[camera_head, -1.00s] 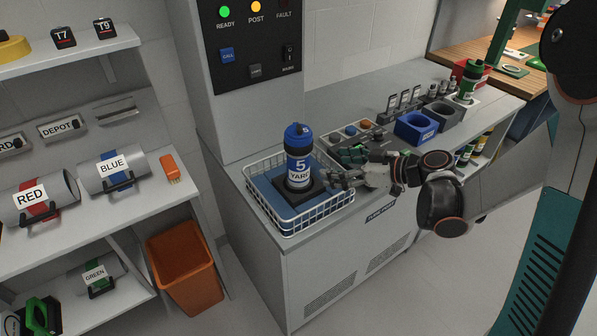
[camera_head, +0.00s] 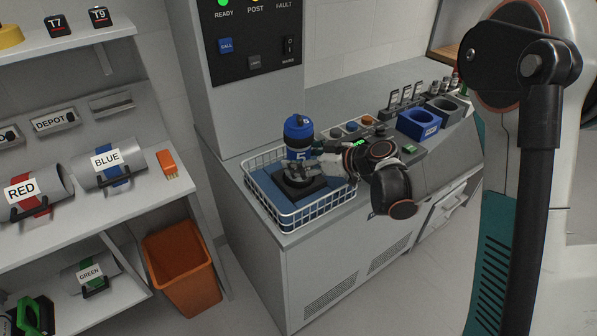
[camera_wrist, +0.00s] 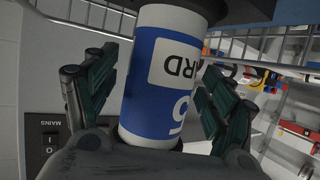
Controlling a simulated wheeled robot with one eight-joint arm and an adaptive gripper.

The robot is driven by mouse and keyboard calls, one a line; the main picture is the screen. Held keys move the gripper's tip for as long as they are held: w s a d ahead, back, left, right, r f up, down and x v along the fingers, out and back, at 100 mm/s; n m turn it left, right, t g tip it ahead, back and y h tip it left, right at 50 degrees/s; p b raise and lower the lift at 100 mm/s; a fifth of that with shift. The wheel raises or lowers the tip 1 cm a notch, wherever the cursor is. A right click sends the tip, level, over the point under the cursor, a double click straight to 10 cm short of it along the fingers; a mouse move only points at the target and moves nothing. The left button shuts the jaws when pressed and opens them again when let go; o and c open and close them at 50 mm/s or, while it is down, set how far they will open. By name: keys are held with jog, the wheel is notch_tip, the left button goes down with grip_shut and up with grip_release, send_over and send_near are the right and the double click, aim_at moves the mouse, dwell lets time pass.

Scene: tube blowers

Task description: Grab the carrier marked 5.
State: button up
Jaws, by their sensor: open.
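The carrier marked 5 (camera_head: 298,130) is a blue and white cylinder with a blue cap and black base. It stands upright in a white wire basket (camera_head: 290,221) with a blue lining. My gripper (camera_head: 316,165) is at the carrier's body, partly covering its label in the head view. In the wrist view the carrier (camera_wrist: 153,90) lies between the two fingers of my gripper (camera_wrist: 150,95), with the "5" and part of "YARD" showing. The fingers are open, one on each side.
A control panel (camera_head: 250,35) rises behind the basket. Blue and grey holders (camera_head: 417,125) stand farther right on the counter. A shelf at left carries the RED (camera_head: 32,190) and BLUE (camera_head: 107,165) carriers. An orange bin (camera_head: 182,268) stands on the floor.

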jog(key=shift+w+a+f, duration=0.2)
jog(key=shift+a, duration=0.15)
jog(key=c, duration=1.5)
jog(key=shift+o, duration=0.2)
jog(key=shift+r, duration=0.15)
